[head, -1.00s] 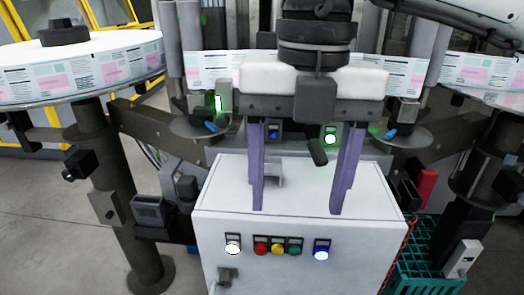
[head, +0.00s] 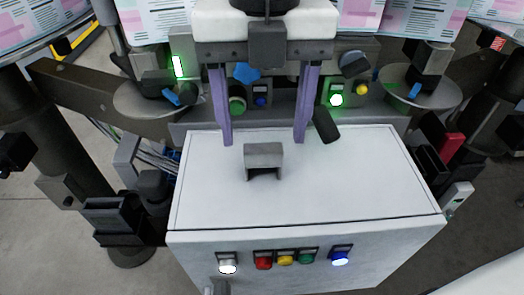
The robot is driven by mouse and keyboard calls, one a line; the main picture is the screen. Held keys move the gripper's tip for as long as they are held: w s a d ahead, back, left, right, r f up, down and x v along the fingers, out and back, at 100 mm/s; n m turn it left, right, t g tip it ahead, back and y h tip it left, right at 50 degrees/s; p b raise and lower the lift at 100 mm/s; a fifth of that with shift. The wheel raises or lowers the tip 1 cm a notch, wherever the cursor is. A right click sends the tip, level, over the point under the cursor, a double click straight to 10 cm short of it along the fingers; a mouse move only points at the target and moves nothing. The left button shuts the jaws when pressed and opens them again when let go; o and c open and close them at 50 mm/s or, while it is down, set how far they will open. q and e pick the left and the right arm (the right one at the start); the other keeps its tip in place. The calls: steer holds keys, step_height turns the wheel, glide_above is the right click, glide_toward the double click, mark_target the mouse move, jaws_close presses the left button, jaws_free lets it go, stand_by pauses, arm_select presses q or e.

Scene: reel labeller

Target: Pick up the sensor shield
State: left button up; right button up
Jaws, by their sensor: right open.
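The sensor shield appears to be the small grey U-shaped bracket (head: 263,157) on top of the white cabinet (head: 330,190), with its open side facing me. My right gripper (head: 263,142) comes down from the top of the head view with two long purple fingers spread wide. Its fingertips show just above and to either side of the bracket in the picture, with clear gaps. Nothing is between the fingers, and they do not appear to touch the bracket. Their exact height above the cabinet top is hard to tell. My left gripper is not in view.
The cabinet front carries a row of lit and coloured buttons (head: 285,258). Behind the cabinet are a green-lit button (head: 336,99), a dark tilted part (head: 326,126) and round metal plates (head: 420,95). The cabinet top around the bracket is clear.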

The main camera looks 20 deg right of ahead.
mark_target(263, 145)
steer(key=f, duration=0.5)
steer(key=shift+s+a+f, duration=0.1)
steer(key=shift+s, duration=0.15)
steer(key=c, duration=1.3)
steer(key=shift+o, duration=0.2)
